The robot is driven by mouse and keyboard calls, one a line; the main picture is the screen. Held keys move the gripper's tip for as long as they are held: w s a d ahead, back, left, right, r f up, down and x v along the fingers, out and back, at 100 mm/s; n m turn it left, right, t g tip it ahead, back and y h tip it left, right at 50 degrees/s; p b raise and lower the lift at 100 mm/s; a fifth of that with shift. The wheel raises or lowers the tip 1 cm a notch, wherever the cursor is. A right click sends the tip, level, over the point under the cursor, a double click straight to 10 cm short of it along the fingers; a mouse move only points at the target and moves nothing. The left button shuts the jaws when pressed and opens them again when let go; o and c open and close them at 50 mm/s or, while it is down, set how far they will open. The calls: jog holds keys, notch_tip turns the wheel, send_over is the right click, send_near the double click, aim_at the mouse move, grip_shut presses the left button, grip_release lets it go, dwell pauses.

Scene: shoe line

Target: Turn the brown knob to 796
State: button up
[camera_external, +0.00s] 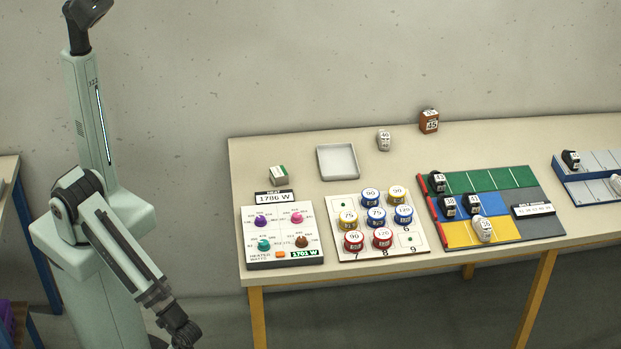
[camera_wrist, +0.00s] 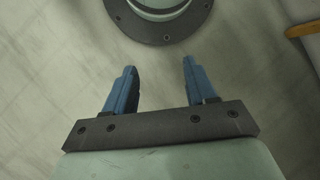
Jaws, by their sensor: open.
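The brown knob (camera_external: 302,241) is at the lower right of a white heater panel (camera_external: 285,266) on the table's left part. A purple knob (camera_external: 261,221), a pink knob (camera_external: 296,217) and a teal knob (camera_external: 263,245) share the panel. A sign at the panel's back reads 1786 W, and a small green display at its lower right seems to read 1701 W. The scale marks around the brown knob are too small to read. My gripper (camera_wrist: 158,84) is open and empty in the wrist view, over the floor. In the external view my arm hangs down left of the table, away from the panel.
A white board (camera_external: 337,254) with several coloured round weights lies right of the panel. A grey tray (camera_external: 338,162) and a small box (camera_external: 279,176) lie behind. An orange button (camera_external: 280,254) is left of the brown knob.

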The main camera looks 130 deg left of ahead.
jog(key=w+a+r+n+t, duration=0.1)
jog(key=w+a+r+n, duration=0.2)
jog(key=w+r, duration=0.45)
jog(key=w+a+r+n+t, duration=0.1)
jog(key=w+a+r+n, duration=0.2)
jog(key=w+r, duration=0.45)
notch_tip(320, 180, up, 39)
jog(key=n+t, duration=0.3)
jog(key=n, duration=0.6)
send_over(301, 239)
notch_tip(301, 239, down, 14)
jog(key=shift+w+r, duration=0.1)
jog(key=shift+r, duration=0.15)
jog(key=shift+c, duration=0.5)
grip_shut()
